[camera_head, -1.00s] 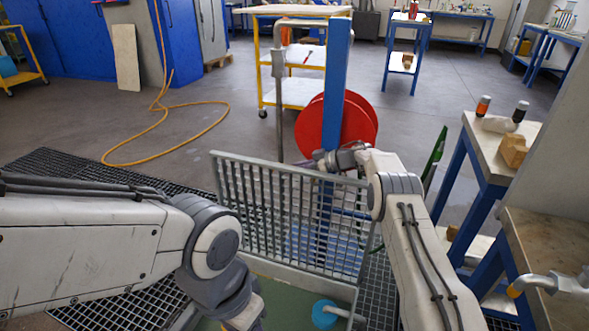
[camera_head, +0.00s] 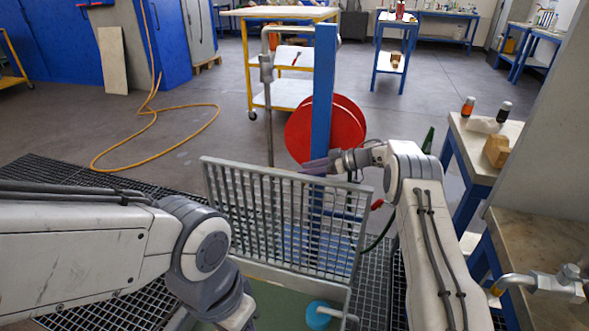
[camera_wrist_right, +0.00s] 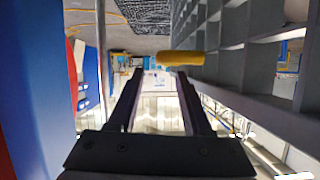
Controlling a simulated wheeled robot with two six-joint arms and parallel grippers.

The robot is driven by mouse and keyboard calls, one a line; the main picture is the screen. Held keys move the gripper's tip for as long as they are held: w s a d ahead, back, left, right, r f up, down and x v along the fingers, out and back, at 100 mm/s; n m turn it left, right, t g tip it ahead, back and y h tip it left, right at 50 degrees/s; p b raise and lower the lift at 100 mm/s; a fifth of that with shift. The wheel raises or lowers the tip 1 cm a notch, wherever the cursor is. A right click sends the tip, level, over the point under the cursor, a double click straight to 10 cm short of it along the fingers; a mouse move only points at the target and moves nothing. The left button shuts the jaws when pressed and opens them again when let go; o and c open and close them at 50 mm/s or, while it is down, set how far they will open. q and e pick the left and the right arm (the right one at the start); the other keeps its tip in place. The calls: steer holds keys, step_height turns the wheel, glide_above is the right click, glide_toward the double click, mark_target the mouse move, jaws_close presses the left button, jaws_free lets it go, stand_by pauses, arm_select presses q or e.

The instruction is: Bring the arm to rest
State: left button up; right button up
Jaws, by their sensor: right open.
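My right arm (camera_head: 425,230) reaches in from the lower right. Its gripper (camera_head: 312,166) is beside the blue post and just above the top edge of the grey grating panel. In the right wrist view the two dark fingers (camera_wrist_right: 160,85) stand apart with nothing between them. My left arm (camera_head: 90,245) comes in from the left and bends down. Its gripper end (camera_head: 238,316) is at the bottom edge of the head view, and its fingers are not clear.
The upright grating (camera_head: 235,195) and blue post (camera_head: 323,100) stand close to my right gripper, with a red disc (camera_head: 350,130) behind. A bench (camera_head: 470,150) and a pipe fitting (camera_head: 540,284) are on the right. Open floor (camera_head: 210,95) lies beyond.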

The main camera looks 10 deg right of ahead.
steer(key=shift+v, duration=1.05)
